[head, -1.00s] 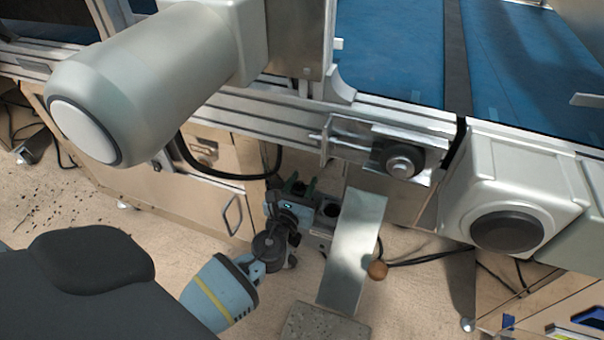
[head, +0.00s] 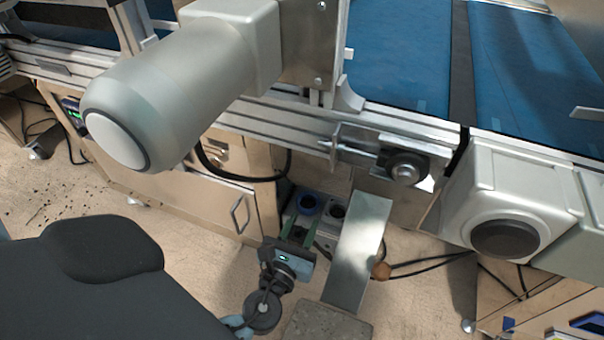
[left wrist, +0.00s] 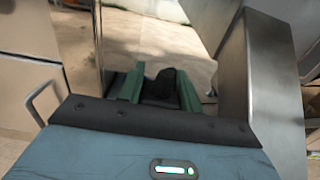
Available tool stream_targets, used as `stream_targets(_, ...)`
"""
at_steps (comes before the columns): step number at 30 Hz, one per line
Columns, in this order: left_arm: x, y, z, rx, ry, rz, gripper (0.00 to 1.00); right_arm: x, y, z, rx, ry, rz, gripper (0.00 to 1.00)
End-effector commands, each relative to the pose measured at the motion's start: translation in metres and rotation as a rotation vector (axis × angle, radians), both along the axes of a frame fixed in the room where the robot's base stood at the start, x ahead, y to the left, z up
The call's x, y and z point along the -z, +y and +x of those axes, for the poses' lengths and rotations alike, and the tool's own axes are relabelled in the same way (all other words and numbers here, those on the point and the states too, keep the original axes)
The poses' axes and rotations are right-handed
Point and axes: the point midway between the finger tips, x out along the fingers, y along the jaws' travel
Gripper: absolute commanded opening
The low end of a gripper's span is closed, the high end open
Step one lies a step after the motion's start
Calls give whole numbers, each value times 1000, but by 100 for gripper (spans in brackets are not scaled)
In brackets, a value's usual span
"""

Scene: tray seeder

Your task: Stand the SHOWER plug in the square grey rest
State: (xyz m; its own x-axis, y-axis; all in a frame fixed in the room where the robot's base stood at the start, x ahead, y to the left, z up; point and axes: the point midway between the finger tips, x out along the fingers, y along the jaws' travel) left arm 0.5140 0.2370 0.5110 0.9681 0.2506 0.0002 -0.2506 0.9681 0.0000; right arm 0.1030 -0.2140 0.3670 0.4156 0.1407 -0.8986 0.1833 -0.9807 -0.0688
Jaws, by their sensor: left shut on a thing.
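My left gripper (head: 297,235) hangs low in front of the machine, its two green fingers pointing at a small grey box with two round openings. In the left wrist view the fingers (left wrist: 160,92) are shut on a dark, stubby thing (left wrist: 163,84), likely the plug; no label is readable. In the head view, one opening has a blue ring (head: 308,203); the other is dark (head: 337,212). A grey speckled square block (head: 325,325) at the bottom edge may be the grey rest; I cannot tell for sure. My right gripper is not in view.
A cabinet (head: 215,205) with a handle is at left. A pale motor cylinder (head: 170,95) and conveyor frame overhang. Cables lie on the floor.

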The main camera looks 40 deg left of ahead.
Motion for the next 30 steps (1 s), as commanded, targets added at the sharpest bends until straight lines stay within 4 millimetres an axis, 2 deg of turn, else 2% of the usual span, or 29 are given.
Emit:
stream_targets(15, 4, 7, 28, -1, -2, 0, 8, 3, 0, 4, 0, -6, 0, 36)
stream_targets(30, 11, 16, 61, 0, -1, 0, 8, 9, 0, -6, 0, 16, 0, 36)
